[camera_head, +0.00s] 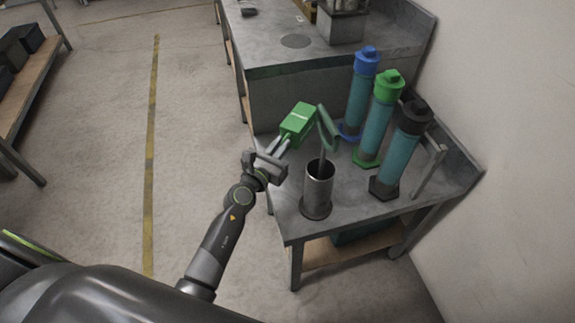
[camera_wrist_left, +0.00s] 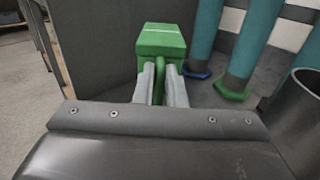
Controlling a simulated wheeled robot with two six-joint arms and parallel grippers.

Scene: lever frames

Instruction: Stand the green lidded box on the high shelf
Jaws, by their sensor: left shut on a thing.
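The green lidded box (camera_head: 298,120) has a pale stripe on top and is at the end of my left gripper (camera_head: 282,146), over the left edge of the grey table. In the left wrist view the box (camera_wrist_left: 161,42) is straight ahead, beyond the fingertips. My left gripper (camera_wrist_left: 160,82) is shut on a narrow green part below the box's body. The box looks slightly tilted in the head view. A raised grey surface (camera_head: 262,38) stands behind the table; I cannot tell if it is the high shelf. My right gripper is not in view.
Teal columns with blue (camera_head: 366,60), green (camera_head: 388,85) and black (camera_head: 414,117) caps stand further right. The floor left of the table is clear.

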